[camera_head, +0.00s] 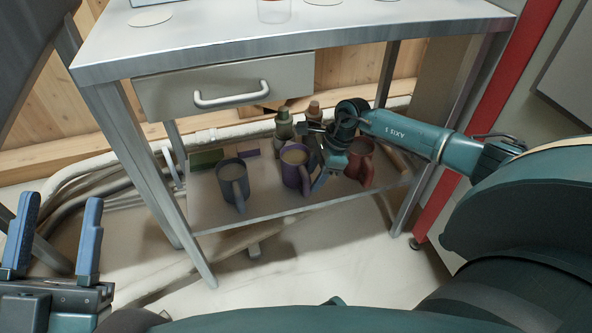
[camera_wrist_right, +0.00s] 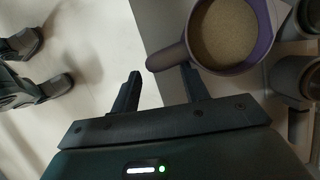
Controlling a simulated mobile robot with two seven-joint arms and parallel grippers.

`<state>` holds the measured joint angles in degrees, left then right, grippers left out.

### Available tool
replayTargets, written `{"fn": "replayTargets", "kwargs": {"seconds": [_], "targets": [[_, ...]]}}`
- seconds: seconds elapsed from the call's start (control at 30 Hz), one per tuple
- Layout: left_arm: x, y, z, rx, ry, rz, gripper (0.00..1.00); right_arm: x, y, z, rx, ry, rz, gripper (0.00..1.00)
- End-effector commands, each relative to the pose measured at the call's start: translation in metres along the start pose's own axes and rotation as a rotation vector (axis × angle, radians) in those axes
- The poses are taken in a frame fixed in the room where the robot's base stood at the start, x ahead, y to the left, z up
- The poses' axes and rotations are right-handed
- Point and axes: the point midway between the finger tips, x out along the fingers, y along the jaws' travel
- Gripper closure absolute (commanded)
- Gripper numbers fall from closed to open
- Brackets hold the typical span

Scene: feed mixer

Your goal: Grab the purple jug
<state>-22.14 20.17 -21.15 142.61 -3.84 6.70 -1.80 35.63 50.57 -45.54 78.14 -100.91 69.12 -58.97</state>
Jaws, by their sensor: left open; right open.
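The purple jug (camera_head: 292,170) stands upright on the lower shelf, between a grey jug (camera_head: 232,182) and a red jug (camera_head: 353,160). It holds a pale brown content. My right gripper (camera_head: 322,184) is just right of it, by its handle. In the right wrist view the jug (camera_wrist_right: 262,38) is at the upper right, and its handle (camera_wrist_right: 166,58) reaches to between the open fingertips (camera_wrist_right: 160,72). Whether the fingers touch the handle I cannot tell. My left gripper (camera_head: 58,198) is open and empty at the lower left, far from the jug.
Two small bottles, one green (camera_head: 284,130), stand behind the jugs. The metal table's drawer (camera_head: 225,95) and top (camera_head: 250,38) are above the shelf (camera_head: 268,210). Table legs (camera_head: 160,185) bound it on both sides. The floor (camera_head: 320,255) in front is clear.

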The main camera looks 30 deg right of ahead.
Motion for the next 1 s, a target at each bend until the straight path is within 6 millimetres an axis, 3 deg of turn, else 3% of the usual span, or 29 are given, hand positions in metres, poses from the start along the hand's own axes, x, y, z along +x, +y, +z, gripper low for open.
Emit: {"fn": "replayTargets", "kwargs": {"seconds": [0.1,0.23,0.57,1.0], "targets": [[0.003,-0.003,-0.008,0.062,0.098,0.011,0.53,0.025,0.006,-0.003,-0.001,-0.003,0.003,0.55],[0.006,-0.005,-0.020,0.112,0.173,0.020,0.53,0.040,0.005,-0.003,0.000,-0.003,0.001,0.55],[0.008,-0.007,-0.027,0.131,0.205,0.023,0.53,0.045,0.005,-0.002,0.000,-0.002,0.001,0.55],[0.008,-0.006,-0.027,0.130,0.204,0.023,0.53,0.044,0.005,-0.002,0.000,-0.002,0.001,0.91]]}}
